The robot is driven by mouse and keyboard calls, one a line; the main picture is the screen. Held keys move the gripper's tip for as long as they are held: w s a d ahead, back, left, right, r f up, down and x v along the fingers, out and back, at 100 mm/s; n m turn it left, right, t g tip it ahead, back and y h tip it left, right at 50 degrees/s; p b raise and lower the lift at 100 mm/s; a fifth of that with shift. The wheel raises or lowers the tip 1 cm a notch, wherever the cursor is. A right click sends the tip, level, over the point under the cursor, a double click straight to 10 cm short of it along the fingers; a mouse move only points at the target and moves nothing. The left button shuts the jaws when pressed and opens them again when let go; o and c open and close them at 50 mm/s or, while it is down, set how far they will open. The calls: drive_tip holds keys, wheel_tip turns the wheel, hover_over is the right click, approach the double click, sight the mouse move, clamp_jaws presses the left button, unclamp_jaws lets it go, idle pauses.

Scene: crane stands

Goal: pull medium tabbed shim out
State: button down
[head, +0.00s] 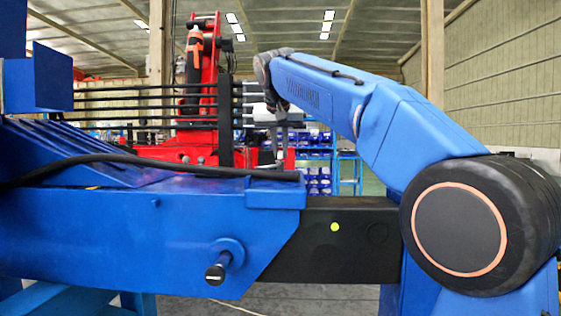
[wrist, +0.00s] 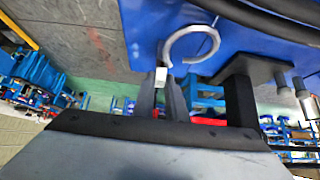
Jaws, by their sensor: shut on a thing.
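The tabbed shim (wrist: 208,32) shows in the wrist view as a light grey C-shaped ring against a blue surface, with a pale block-like tab at its lower left. My gripper (wrist: 161,82) is shut on that tab, with the two dark fingers on either side of it. I see only one shim, so I cannot compare its size with others. In the head view my gripper (head: 279,160) hangs down from the end of my blue arm, at the far side of the blue crane stand. The shim cannot be made out there. I cannot tell whether it still touches the blue surface.
The blue crane stand (head: 130,235) fills the left of the head view, with a black beam (head: 345,238) and a knobbed pin (head: 218,270). A black cable lies along its top. A red machine (head: 195,150) and blue shelves (head: 315,165) stand behind. Bare floor (wrist: 85,45) shows left in the wrist view.

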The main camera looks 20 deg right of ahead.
drive_tip(key=shift+r, duration=0.1)
drive_tip(key=shift+r, duration=3.1)
